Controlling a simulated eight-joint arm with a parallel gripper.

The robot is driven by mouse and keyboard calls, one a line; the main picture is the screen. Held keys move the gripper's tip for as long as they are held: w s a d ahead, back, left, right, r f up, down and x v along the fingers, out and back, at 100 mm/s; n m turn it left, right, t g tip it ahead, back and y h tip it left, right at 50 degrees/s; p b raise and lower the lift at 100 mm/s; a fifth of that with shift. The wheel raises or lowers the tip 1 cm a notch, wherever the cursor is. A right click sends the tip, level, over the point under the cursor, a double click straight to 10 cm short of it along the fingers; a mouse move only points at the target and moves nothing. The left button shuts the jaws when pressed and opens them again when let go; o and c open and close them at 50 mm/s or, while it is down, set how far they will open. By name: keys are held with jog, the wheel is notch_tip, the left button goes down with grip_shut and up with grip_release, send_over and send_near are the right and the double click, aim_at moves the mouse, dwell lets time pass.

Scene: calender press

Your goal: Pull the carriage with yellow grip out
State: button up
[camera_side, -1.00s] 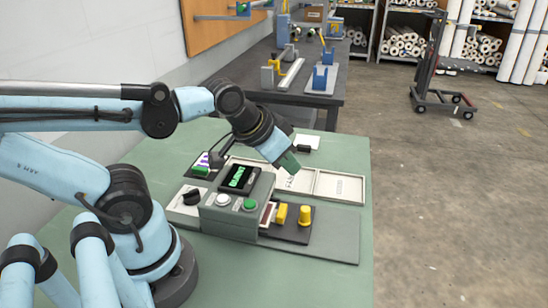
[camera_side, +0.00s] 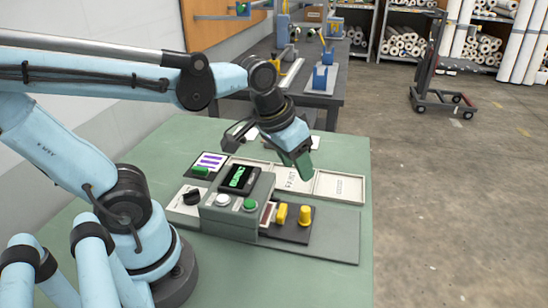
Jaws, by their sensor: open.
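The grey press unit (camera_side: 237,200) stands on the green table, with a lit green display and white and green buttons. At its right side is a dark carriage (camera_side: 290,232) on a grey base plate. A yellow block (camera_side: 282,213) and a yellow round knob (camera_side: 305,215) stand up from it; I cannot tell which is the grip. My gripper (camera_side: 302,163) points down, its green fingertips above and behind the carriage, over the pale trays. It is apart from both yellow parts and appears empty. The gap between its fingers is hard to see from this side.
Pale open trays (camera_side: 340,186) lie behind the carriage. A black knob (camera_side: 193,196) on a pale box and a card with purple bars (camera_side: 211,160) are to the left. The grey plate (camera_side: 335,240) right of the carriage is clear.

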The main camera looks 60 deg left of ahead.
aim_at(307, 208)
jog(key=shift+w+d+f+n+g, duration=0.3)
jog(key=shift+f+g, duration=0.45)
jog(key=shift+f, duration=1.25)
jog(key=shift+w+d+f+n+g, duration=0.1)
jog(key=shift+w+d+f+g, duration=0.45)
jog(key=shift+f, duration=1.5)
jog(key=shift+w+d+f+n+g, duration=0.1)
jog(key=shift+d+f+n+g, duration=0.15)
jog(key=shift+f+g, duration=1.2)
jog(key=shift+f+t, duration=0.55)
jog(key=shift+c, duration=0.3)
grip_shut()
